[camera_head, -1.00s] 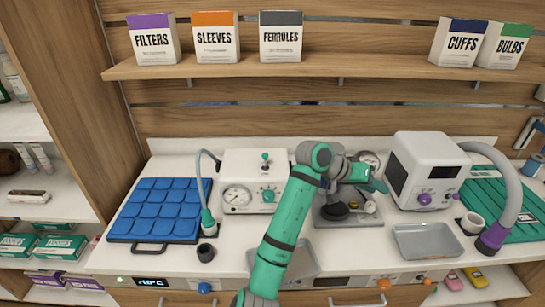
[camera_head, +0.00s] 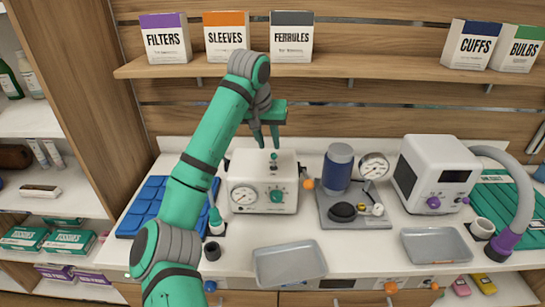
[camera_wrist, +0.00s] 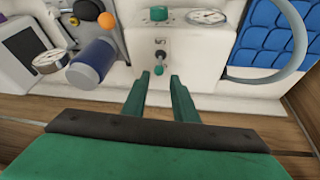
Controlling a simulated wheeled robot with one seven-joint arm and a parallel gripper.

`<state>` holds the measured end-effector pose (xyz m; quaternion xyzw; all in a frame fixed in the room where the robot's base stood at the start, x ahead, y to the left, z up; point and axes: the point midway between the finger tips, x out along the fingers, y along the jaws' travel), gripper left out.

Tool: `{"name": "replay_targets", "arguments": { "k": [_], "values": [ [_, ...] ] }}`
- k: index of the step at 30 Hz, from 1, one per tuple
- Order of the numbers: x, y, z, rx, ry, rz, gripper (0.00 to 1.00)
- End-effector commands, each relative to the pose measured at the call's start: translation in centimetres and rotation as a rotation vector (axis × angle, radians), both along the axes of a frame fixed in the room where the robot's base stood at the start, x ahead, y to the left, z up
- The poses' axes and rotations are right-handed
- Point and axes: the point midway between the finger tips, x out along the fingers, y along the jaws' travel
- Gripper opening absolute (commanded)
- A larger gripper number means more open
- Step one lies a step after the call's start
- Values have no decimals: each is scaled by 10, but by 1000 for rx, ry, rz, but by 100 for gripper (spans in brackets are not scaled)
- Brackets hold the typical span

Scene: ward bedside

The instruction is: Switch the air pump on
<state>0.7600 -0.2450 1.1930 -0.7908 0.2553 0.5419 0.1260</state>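A white box (camera_head: 249,195), which looks like the air pump, stands on the counter with a round gauge (camera_head: 244,196) and a green knob (camera_head: 277,196) on its front. A small green-tipped toggle switch (camera_head: 274,157) stands on its top, and also shows in the wrist view (camera_wrist: 159,70). My gripper (camera_head: 266,146) is above the back of the box, fingers pointing down. In the wrist view its fingers (camera_wrist: 160,77) are apart and empty, with the switch in line with the gap. Whether they touch it I cannot tell.
A grey stand with a blue cylinder (camera_head: 338,168) and a gauge (camera_head: 374,165) is right of the box, with an orange ball (camera_head: 308,184) between. A shelf (camera_head: 370,65) with cartons hangs behind. A grey tray (camera_head: 289,262) lies in front; a blue pad (camera_head: 150,207) is left.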

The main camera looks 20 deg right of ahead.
Motion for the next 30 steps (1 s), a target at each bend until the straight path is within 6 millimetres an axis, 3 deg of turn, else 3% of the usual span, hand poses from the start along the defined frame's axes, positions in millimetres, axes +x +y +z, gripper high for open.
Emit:
{"name": "replay_targets", "arguments": {
  "k": [3, 12, 18, 27, 30],
  "values": [
    [6, -6, -22, 1, 4, 0, 26],
    [19, -18, -64, 0, 2, 0, 26],
    [23, -22, -76, -1, 2, 0, 26],
    [23, -23, -78, -2, 1, -1, 26],
    [23, -23, -77, -2, 1, -1, 2]
  ]
}}
